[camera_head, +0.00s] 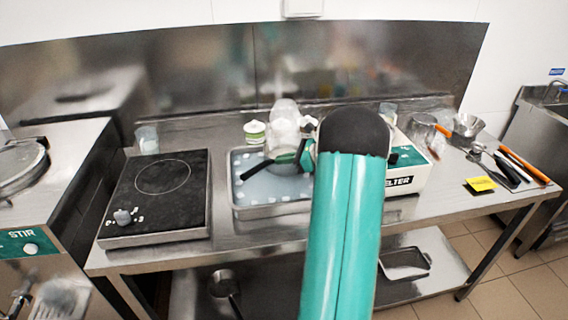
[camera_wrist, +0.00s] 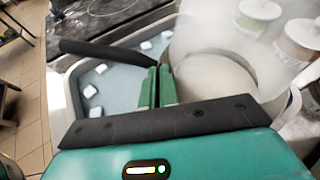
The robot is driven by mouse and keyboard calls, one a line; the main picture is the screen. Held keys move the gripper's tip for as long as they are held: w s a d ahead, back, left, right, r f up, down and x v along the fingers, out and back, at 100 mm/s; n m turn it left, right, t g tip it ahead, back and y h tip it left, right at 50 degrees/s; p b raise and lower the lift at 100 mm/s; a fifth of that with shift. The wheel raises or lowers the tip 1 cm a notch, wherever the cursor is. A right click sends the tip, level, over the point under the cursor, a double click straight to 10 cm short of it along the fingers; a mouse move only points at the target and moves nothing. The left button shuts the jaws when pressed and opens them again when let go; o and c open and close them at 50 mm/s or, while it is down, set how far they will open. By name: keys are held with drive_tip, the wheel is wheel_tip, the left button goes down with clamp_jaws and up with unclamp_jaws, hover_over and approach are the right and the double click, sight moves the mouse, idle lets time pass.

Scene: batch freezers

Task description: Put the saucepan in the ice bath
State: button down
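The saucepan (camera_wrist: 215,80) has a pale round inside and a long black handle (camera_wrist: 100,52) pointing left. In the head view its handle (camera_head: 256,170) crosses over the ice bath, and its body is partly hidden by my gripper and haze. The ice bath is a steel tray (camera_head: 272,210) of bluish water with white ice cubes; its rim also shows in the wrist view (camera_wrist: 60,100). My gripper (camera_wrist: 159,72) has its green fingers close together at the handle's pan end and appears shut on it. The pan is within the tray's outline; whether it rests on the bottom is unclear.
A black hob (camera_head: 160,190) stands left of the bath. Lidded tubs (camera_head: 254,132) stand behind it, and a white appliance (camera_head: 410,165) to its right. Utensils and a yellow note (camera_head: 480,184) lie at the counter's right. My arm hides part of the counter.

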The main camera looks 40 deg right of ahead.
drive_tip(key=shift+f, duration=0.65)
drive_tip(key=c, duration=1.7)
unclamp_jaws()
drive_tip(key=shift+f, duration=0.15)
